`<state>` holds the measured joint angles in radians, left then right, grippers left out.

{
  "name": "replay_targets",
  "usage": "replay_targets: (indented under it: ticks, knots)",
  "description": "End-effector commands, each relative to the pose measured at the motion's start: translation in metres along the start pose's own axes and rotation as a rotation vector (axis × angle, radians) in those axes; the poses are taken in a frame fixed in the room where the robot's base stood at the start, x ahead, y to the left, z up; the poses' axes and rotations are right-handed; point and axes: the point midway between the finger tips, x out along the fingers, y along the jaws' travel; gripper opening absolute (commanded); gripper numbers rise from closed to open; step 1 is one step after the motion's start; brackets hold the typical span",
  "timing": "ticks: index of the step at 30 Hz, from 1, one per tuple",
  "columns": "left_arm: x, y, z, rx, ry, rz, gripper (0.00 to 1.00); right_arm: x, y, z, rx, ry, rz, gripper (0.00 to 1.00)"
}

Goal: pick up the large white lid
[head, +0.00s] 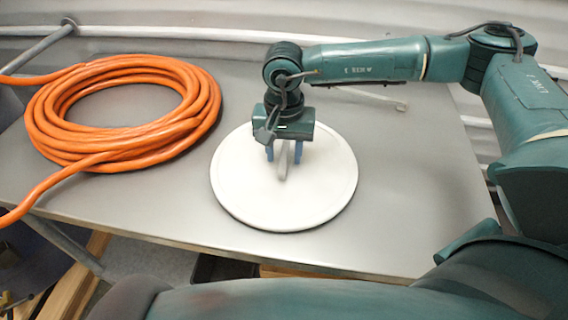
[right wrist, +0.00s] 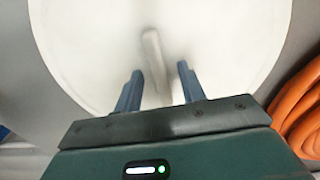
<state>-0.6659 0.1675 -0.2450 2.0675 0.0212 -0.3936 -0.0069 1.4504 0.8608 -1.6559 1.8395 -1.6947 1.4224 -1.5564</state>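The large white lid (head: 315,195) is a round disc lying flat on the metal table, with a bar handle (head: 283,165) across its middle. In the right wrist view the lid (right wrist: 235,45) fills most of the picture, and its handle (right wrist: 153,60) runs up between the fingers. My right gripper (head: 284,152) is above the lid, pointing down at the handle. In the right wrist view its two blue fingers (right wrist: 157,85) are apart, one on each side of the handle, with gaps visible. My left gripper is not in view.
A coiled orange hose or cable (head: 60,125) lies on the table's left, near the lid; it also shows in the right wrist view (right wrist: 300,120). The grey metal table (head: 420,200) is bare to the lid's right. A pale pipe (head: 180,32) runs behind the table.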

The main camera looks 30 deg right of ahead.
Motion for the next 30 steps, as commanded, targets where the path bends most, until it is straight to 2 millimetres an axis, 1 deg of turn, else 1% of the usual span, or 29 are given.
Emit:
replay_targets:
  ticks: [12,27,30]
  knots:
    - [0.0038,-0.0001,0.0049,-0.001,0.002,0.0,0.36,0.0045,0.0001,0.0001,0.0,0.0,-0.001,0.4]
    - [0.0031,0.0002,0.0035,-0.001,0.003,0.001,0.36,0.0036,0.0002,0.0,0.0,0.0,0.0,0.0]
    - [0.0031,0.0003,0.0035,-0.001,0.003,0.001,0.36,0.0036,0.0002,0.0,0.0,0.0,0.0,0.0]
